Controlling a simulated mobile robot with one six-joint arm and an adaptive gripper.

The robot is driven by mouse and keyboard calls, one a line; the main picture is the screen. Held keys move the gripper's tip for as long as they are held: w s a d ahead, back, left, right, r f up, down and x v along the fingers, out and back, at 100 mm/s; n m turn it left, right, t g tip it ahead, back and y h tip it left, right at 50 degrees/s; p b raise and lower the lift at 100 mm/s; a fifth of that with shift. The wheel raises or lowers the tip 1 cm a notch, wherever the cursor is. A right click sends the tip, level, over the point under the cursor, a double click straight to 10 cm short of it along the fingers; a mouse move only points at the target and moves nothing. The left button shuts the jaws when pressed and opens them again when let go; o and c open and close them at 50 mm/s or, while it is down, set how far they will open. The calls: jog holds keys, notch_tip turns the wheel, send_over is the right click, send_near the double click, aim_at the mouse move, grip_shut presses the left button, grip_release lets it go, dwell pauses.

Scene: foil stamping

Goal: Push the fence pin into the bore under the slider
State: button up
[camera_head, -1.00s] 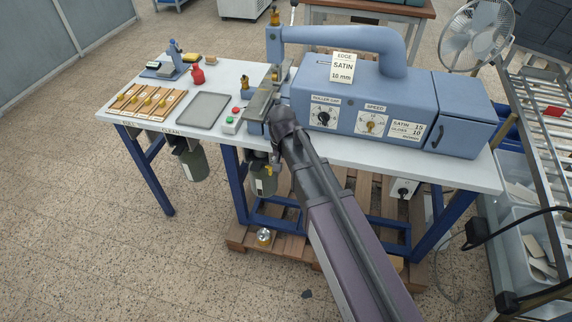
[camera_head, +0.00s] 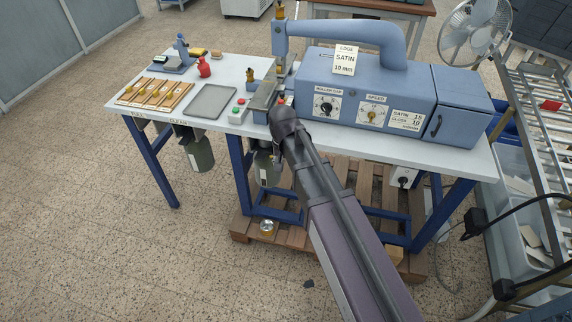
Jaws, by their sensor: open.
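The blue foil stamping machine (camera_head: 370,98) stands on the right half of the white bench. The grey metal slider and fence area (camera_head: 265,93) is at its left end, under the blue head (camera_head: 280,38). My arm reaches up from the lower right to this spot. My gripper (camera_head: 284,112) is at the front of the fence area, open, with its fingers mostly hidden by my own dark wrist. I cannot make out the fence pin or the bore under the slider. Whether the gripper touches anything there cannot be told.
A bin (camera_head: 198,152) hangs below the bench front. A metal rack (camera_head: 545,130) stands at the right.

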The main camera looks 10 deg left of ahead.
jog(key=shift+d, duration=0.1)
dwell(0.7)
jog(key=s+d, duration=0.3)
jog(key=d, duration=1.1)
jog(key=s+d, duration=0.3)
jog(key=d, duration=1.2)
jog(key=shift+s+m, duration=0.4)
jog(key=shift+c, duration=0.2)
jog(key=shift+c, duration=0.6)
jog(key=shift+s, duration=0.1)
